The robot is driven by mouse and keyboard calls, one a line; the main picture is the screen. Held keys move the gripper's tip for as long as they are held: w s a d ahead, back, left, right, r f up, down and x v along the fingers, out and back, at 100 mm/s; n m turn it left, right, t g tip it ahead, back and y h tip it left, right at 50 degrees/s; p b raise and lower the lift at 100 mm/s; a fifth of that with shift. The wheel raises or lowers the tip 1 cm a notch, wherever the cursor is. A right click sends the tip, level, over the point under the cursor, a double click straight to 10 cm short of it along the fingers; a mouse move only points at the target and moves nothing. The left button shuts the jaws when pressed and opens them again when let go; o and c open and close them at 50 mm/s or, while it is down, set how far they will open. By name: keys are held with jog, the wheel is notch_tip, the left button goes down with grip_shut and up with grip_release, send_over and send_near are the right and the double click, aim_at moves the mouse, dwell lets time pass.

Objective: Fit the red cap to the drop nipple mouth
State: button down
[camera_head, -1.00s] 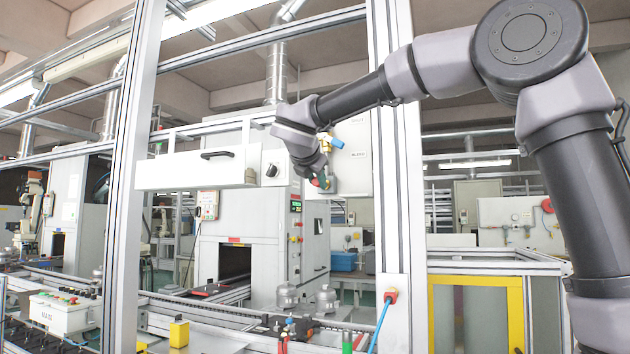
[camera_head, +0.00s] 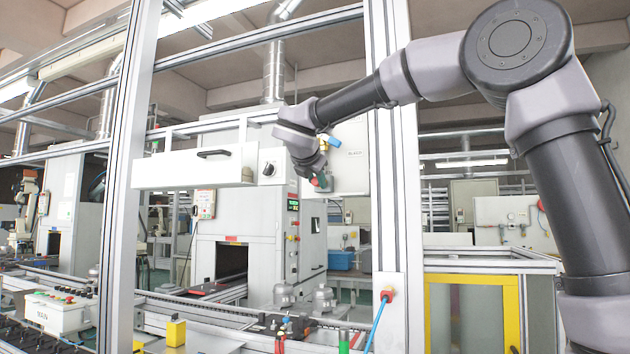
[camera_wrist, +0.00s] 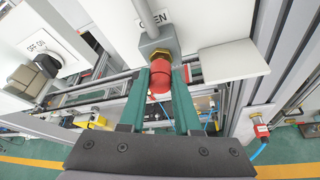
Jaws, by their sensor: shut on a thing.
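My gripper (camera_wrist: 160,84) has green fingers that are shut on the red cap (camera_wrist: 160,81) in the wrist view. A brass fitting (camera_wrist: 160,57), apparently the drop nipple, sits just beyond the cap under a grey block and a thin upright pipe. The cap overlaps the fitting's lower end, so its mouth is hidden. I cannot tell whether the cap is seated on it or only close to it. In the head view my gripper (camera_head: 319,180) is small, just below a blue-handled valve (camera_head: 333,142) by a white panel. The cap cannot be made out clearly there.
A white housing with a black knob (camera_head: 268,169) stands left of my gripper. An aluminium post (camera_head: 383,220) rises close on the right. A conveyor with metal compressor shells (camera_head: 324,298) runs below. A yellow-framed cabinet (camera_head: 472,280) stands lower right.

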jog(key=shift+w+d, duration=0.15)
jog(key=shift+w, duration=0.3)
dwell(0.4)
jog(key=c, duration=0.5)
grip_release()
jog(key=shift+c, duration=0.2)
jog(key=v, duration=1)
jog(key=shift+s, duration=0.3)
jog(key=shift+r, duration=0.1)
